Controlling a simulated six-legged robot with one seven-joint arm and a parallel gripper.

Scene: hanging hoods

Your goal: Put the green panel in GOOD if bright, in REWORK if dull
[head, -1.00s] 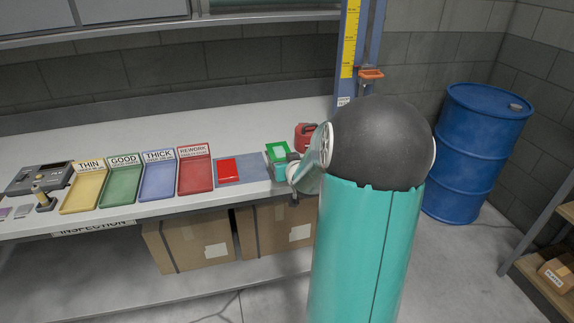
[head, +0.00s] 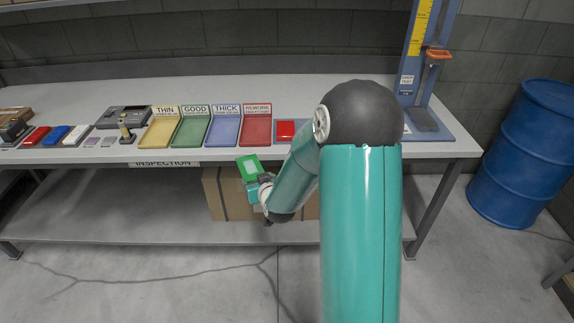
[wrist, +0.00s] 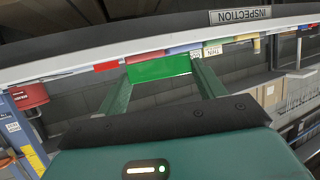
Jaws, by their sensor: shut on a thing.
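The green panel (head: 249,167) is held in my gripper (head: 250,183), in front of the bench's front edge. In the wrist view the panel (wrist: 158,69) sits between the two fingers of my gripper (wrist: 158,75), which are shut on it. It looks an even green there; I cannot tell bright from dull for certain. The green GOOD tray (head: 190,131) stands on the bench, between the yellow and blue trays. The red REWORK tray (head: 256,130) stands right of the blue one. Both trays look empty.
The yellow THIN tray (head: 160,132) and blue THICK tray (head: 225,131) share the row. A red panel (head: 286,130) lies right of REWORK. A grey instrument (head: 123,116) stands left of THIN. A blue stand (head: 428,95) is at the bench's right end, near a blue drum (head: 528,150).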

